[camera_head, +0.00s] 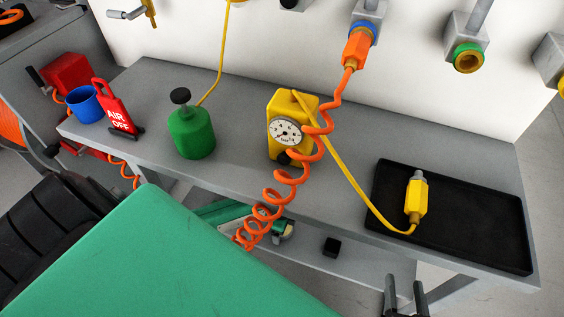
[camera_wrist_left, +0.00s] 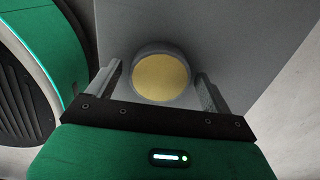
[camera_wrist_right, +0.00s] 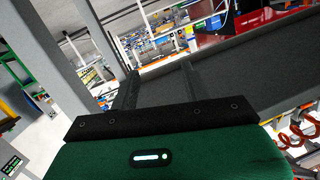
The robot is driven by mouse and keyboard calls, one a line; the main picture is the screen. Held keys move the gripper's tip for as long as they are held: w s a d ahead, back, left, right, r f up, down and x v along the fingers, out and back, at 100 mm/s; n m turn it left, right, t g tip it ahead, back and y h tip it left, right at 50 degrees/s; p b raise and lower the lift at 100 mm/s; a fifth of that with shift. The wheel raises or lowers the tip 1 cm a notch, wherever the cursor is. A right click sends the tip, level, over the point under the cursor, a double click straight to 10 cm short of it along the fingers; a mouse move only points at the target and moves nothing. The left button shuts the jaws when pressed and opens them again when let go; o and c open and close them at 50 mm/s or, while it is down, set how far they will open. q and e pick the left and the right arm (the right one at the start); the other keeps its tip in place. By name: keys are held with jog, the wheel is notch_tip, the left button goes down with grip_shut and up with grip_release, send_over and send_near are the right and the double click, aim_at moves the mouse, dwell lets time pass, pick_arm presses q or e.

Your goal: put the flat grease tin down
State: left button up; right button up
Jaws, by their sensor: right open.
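In the left wrist view the flat grease tin (camera_wrist_left: 160,78) shows as a round pale-yellow disc with a grey rim. It is between or just past the fingertips of my left gripper (camera_wrist_left: 159,72), against a plain grey surface. The fingers are spread wider than the tin, and a gap shows at its left side. The tin and left gripper do not show in the head view. My right gripper (camera_head: 405,285) is open and empty, low at the right in the head view, in front of the bench; it also shows in the right wrist view (camera_wrist_right: 158,75).
The grey bench (camera_head: 240,108) carries a blue cup (camera_head: 84,105), a red sign, a green bottle (camera_head: 191,133), a yellow gauge unit (camera_head: 279,112) with an orange coiled hose, and a black tray (camera_head: 478,235) holding a yellow connector. A large green surface (camera_head: 150,260) fills the lower left.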

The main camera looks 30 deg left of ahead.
pick_arm(q)
jog(key=shift+r, duration=0.25)
notch_tip(320, 180, up, 4)
jog(key=shift+f+p, duration=0.15)
jog(key=shift+p, duration=0.55)
notch_tip(320, 180, up, 8)
jog(key=p, duration=0.1)
jog(key=shift+p, duration=0.4)
pick_arm(e)
jog(key=d+f+g, duration=0.1)
jog(key=s+d+f+g+h, duration=0.1)
jog(key=g, duration=0.1)
jog(key=s+d+g+h, duration=0.1)
jog(key=d, duration=0.1)
jog(key=shift+d+f+g, duration=0.1)
jog(key=shift+f+g, duration=0.3)
